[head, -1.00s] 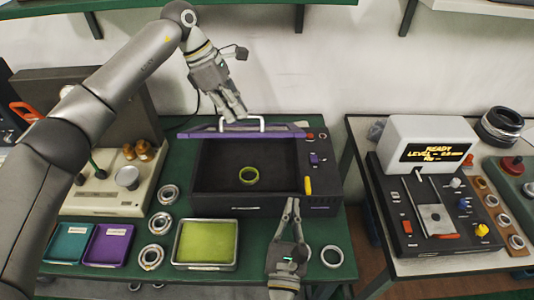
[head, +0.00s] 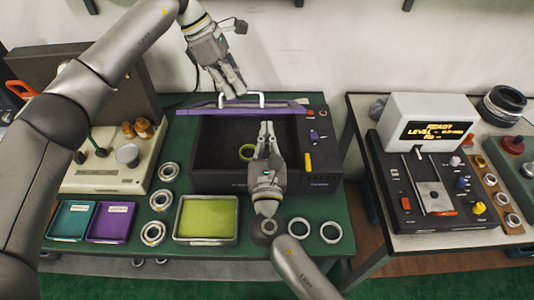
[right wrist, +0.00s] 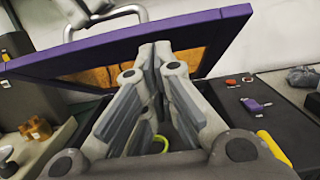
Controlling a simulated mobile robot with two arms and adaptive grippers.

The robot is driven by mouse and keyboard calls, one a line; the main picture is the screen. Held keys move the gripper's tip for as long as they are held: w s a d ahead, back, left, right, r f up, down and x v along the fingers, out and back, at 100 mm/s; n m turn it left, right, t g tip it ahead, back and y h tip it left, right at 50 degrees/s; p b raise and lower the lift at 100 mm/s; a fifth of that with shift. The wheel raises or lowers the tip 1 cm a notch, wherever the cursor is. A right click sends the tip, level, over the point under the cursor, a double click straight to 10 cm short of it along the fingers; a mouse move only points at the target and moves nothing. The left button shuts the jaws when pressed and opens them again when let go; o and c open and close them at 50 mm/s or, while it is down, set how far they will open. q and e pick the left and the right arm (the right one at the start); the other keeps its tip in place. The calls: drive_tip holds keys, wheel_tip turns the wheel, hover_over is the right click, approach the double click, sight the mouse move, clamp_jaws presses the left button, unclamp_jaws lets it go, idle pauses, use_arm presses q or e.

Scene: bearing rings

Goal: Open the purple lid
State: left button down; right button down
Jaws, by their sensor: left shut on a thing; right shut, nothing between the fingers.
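The purple lid (head: 285,106) stands raised at the back edge of the black box (head: 210,182), leaving the box open. Its purple frame also spans the right wrist view (right wrist: 210,30), with the pale handle (right wrist: 78,26) above it. My left gripper (head: 236,94) is shut on the lid's handle (head: 257,96). A yellow-green ring (head: 246,152) lies inside the box, partly hidden by my right gripper (head: 266,124). The right gripper is shut and empty above the box, its fingertips pointing at the lid; they also show in the right wrist view (right wrist: 153,50).
A green-lined tray (head: 235,235), metal rings (head: 328,231) and teal (head: 70,222) and purple trays (head: 112,222) lie around the box's front and left. A cream machine (head: 90,180) stands left. A display device (head: 430,145) stands on the right-hand table.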

use_arm(q)
drive_tip(key=shift+w+a+f, duration=0.1)
drive_tip(key=shift+a+f, duration=0.05)
drive_tip(key=shift+f, duration=0.1)
use_arm(e)
drive_tip(key=shift+w+r, duration=0.35)
drive_tip(key=shift+r, duration=0.1)
drive_tip(key=shift+w+r, duration=0.4)
drive_tip(key=shift+r, duration=0.4)
use_arm(q)
drive_tip(key=c, duration=1.7)
unclamp_jaws()
drive_tip(key=shift+f, duration=0.1)
drive_tip(key=shift+o, duration=0.9)
drive_tip(key=shift+w, duration=0.35)
use_arm(e)
drive_tip(key=shift+w+f, duration=0.25)
drive_tip(key=shift+w, duration=0.15)
use_arm(q)
drive_tip(key=shift+s, duration=0.1)
